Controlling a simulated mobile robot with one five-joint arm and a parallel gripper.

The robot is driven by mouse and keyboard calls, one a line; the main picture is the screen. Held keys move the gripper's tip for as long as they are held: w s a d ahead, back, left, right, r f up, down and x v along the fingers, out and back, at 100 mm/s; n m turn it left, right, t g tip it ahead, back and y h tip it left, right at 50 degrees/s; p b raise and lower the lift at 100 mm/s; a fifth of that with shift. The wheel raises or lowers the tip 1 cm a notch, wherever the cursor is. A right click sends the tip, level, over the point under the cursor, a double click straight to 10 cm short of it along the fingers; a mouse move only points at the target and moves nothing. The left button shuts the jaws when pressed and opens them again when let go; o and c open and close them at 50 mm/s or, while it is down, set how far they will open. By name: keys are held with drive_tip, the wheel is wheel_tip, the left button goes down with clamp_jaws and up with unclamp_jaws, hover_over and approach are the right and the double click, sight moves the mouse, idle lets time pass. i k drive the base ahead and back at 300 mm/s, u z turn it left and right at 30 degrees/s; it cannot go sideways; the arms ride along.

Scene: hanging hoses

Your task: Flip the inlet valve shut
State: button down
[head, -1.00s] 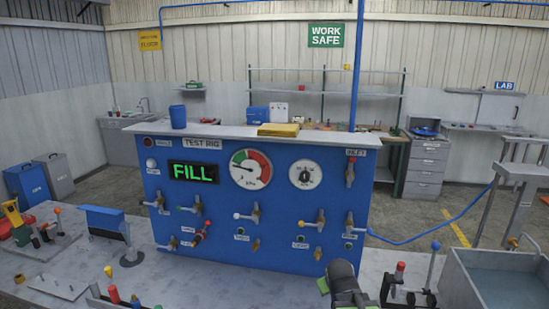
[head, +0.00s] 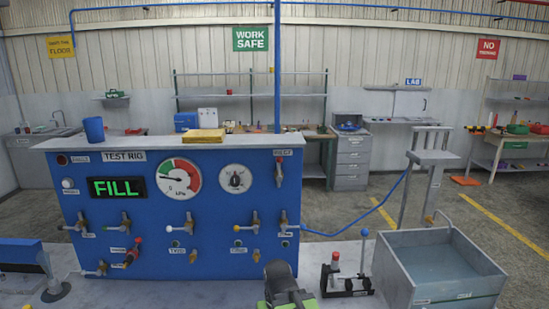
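The blue test rig panel (head: 150,215) stands on the bench, with its display reading FILL. At its upper right, under a small label that looks like INLET, is the inlet valve (head: 279,173). It has a brass-coloured body and a red-tipped handle that appears upright. My gripper (head: 285,297) is at the bottom edge of the head view, dark with green parts. It is low in front of the panel's right end, well below the inlet valve and apart from it. Its fingertips are hidden or cut off, so I cannot tell whether it is open.
Several other valves line the panel's lower rows, including a white-handled one (head: 189,223) and a red-handled one (head: 132,256). A blue hose (head: 360,219) leaves the panel's right side. A small lever stand (head: 345,277) and a grey water tank (head: 440,265) stand to the right.

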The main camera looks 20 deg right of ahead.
sight(279, 177)
drive_tip(key=u, duration=1.4)
drive_tip(key=k, duration=0.6)
drive_tip(key=u, duration=0.45)
drive_tip(key=i, duration=1)
drive_tip(key=u, duration=0.05)
